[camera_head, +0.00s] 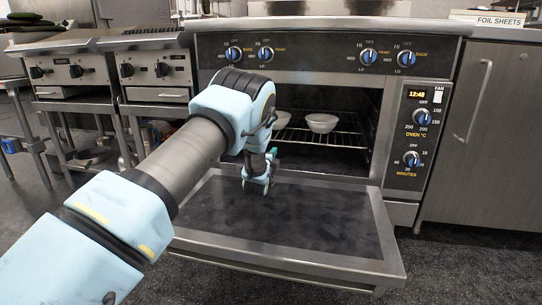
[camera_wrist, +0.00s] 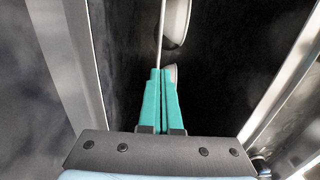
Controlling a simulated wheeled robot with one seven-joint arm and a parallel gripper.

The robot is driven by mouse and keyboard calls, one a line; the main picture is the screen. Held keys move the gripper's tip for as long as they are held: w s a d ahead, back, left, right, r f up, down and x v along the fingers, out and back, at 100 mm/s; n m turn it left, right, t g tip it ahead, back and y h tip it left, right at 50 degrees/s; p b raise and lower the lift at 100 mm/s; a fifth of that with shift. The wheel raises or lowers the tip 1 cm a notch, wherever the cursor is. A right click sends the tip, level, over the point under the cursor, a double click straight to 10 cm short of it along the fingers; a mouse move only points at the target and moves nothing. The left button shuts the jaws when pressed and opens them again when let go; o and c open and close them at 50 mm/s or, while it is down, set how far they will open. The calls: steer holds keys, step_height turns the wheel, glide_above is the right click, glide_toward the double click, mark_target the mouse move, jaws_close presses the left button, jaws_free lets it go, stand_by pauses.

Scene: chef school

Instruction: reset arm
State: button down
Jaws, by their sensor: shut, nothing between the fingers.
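My gripper (camera_head: 272,154) is in front of the open oven, above the lowered oven door (camera_head: 345,215). In the wrist view its two teal fingers (camera_wrist: 160,72) lie closed against each other with nothing between them. Behind my arm in the head view, a white bowl (camera_head: 321,122) stands on the oven rack (camera_head: 335,137). A second white bowl (camera_head: 281,119) is to its left, partly hidden by my wrist. The wrist view shows part of a white bowl (camera_wrist: 176,22) beyond the fingertips, apart from them, and a small pale shape beside the right finger that I cannot identify.
The oven control panel (camera_head: 412,140) with blue knobs is right of the opening. A grey cabinet (camera_head: 490,130) stands farther right. Grill units (camera_head: 150,75) on metal stands are at the left. Dark floor is clear at the front right.

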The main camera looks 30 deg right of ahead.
steer(key=a+r+n+g+y+p, duration=0.1)
steer(key=a+r+n+y, duration=0.3)
steer(key=a, duration=0.7)
steer(key=a+n+g+y+p, duration=0.15)
steer(key=a+n, duration=0.35)
steer(key=a, duration=0.5)
steer(key=a+r+n+g+y, duration=0.1)
steer(key=a+r+n+y, duration=0.3)
steer(key=a, duration=0.7)
steer(key=s+a+r+n+g+y+p, duration=0.15)
steer(key=s+a+n+g, duration=0.35)
steer(key=s+a, duration=0.75)
steer(key=s+a+r+n+g+y+p, duration=0.1)
steer(key=s+a+r+n+g, duration=0.2)
steer(key=s+a+n, duration=0.95)
step_height(320, 180, up, 36)
steer(key=s+d+m+p, duration=0.2)
steer(key=m+p, duration=0.3)
steer(key=p, duration=3.2)
steer(key=shift+s+d+r, duration=0.25)
steer(key=shift+s+d, duration=0.1)
steer(key=shift+d, duration=0.05)
